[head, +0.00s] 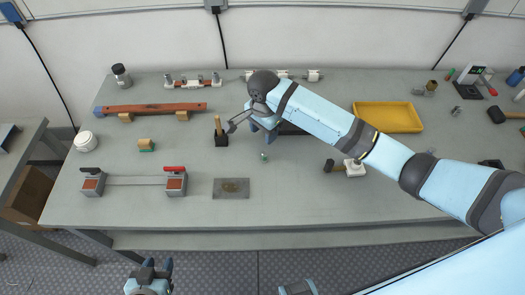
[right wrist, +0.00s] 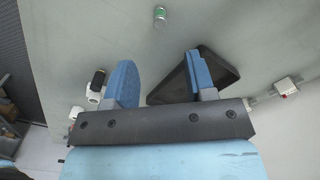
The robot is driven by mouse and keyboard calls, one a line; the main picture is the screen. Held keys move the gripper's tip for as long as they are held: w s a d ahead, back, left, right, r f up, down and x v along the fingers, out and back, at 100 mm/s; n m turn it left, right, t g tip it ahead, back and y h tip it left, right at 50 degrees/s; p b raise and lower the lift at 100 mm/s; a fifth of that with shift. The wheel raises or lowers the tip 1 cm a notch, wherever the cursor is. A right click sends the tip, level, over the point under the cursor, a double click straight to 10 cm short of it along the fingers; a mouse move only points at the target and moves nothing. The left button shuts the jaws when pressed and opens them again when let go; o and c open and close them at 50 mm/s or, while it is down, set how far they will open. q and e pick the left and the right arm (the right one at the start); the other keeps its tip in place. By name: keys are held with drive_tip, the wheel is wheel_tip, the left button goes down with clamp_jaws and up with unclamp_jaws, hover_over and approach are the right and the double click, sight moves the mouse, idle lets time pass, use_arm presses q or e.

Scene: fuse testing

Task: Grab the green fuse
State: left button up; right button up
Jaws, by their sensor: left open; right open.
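A small green-and-silver cylinder, apparently the green fuse (head: 264,156), stands on the workbench near its middle. It also shows at the top of the right wrist view (right wrist: 160,14). My right gripper (head: 263,130) is open and empty above the bench, a little behind the fuse in the head view. In the right wrist view its two blue fingers (right wrist: 161,78) are spread, with the fuse beyond their tips and not between them. My left gripper (head: 159,267) is open and empty, off the front edge of the bench.
A black-based stand with a wooden handle (head: 220,138) is left of the fuse. A metal plate (head: 231,188) lies front left. A white-and-black item (head: 354,168) and a yellow tray (head: 387,117) are to the right. A dark object behind my right arm is partly hidden.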

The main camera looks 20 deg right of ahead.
hover_over(265, 153)
drive_tip(key=f, duration=0.4)
drive_tip(key=shift+s+a+f, duration=0.2)
drive_tip(key=shift+s+f, duration=0.05)
drive_tip(key=shift+f, duration=0.1)
drive_tip(key=shift+w+d+f, duration=0.1)
drive_tip(key=shift+w+f, duration=0.05)
drive_tip(key=shift+f, duration=1.45)
drive_tip(key=shift+w+d+f, duration=0.1)
drive_tip(key=shift+w+f, duration=0.05)
drive_tip(key=shift+f, duration=1.4)
clamp_jaws()
